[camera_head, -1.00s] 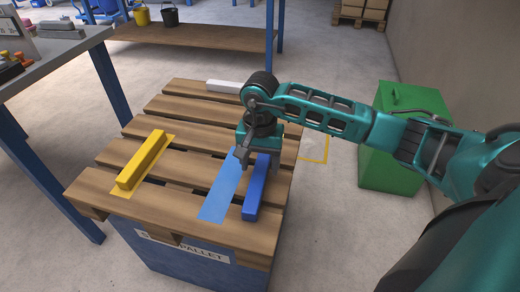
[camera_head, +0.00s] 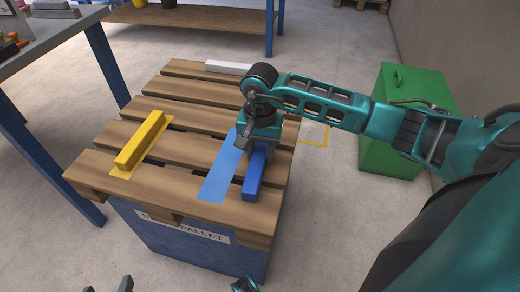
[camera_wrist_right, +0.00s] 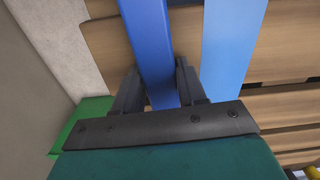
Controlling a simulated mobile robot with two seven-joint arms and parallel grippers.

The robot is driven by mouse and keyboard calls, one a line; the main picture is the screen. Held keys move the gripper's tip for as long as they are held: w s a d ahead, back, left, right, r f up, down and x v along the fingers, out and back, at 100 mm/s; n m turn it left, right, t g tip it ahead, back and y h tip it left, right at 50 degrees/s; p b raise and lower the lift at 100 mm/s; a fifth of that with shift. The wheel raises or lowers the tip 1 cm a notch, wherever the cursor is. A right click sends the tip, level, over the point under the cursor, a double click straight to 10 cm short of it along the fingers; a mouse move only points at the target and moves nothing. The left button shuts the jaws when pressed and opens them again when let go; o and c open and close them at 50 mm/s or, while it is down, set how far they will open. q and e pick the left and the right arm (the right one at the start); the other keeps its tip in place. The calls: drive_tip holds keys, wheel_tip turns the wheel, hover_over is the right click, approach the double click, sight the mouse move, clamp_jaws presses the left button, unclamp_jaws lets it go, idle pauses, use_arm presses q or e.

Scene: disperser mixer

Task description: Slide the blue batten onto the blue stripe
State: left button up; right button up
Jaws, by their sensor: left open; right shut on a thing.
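The blue batten (camera_head: 254,178) lies on the wooden pallet, to the right of the light blue stripe (camera_head: 219,172) and roughly along it. In the right wrist view a strip of bare wood shows between the batten (camera_wrist_right: 150,45) and the stripe (camera_wrist_right: 230,45). My right gripper (camera_head: 260,150) is down at the batten's far part, with one finger on each side of it; it is shut on the batten. The batten's far end is hidden by the gripper in the head view. My left gripper (camera_head: 107,286) shows only its fingertips at the bottom edge, apart and empty.
A yellow batten (camera_head: 141,139) lies on a yellow stripe on the pallet's left. A white batten (camera_head: 228,68) lies at the pallet's far edge. A green box (camera_head: 405,125) stands on the floor at the right. A workbench (camera_head: 50,45) stands at the left.

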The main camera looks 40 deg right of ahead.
sight(229, 155)
drive_tip(key=c, duration=0.4)
drive_tip(key=shift+w+a+b, duration=0.6)
drive_tip(key=shift+w+a, duration=0.3)
drive_tip(key=shift+w, duration=0.1)
drive_tip(key=shift+w+a, duration=0.9)
drive_tip(key=shift+w, duration=0.1)
drive_tip(key=shift+w+a, duration=0.9)
drive_tip(key=shift+w, duration=0.05)
drive_tip(key=o, duration=1.2)
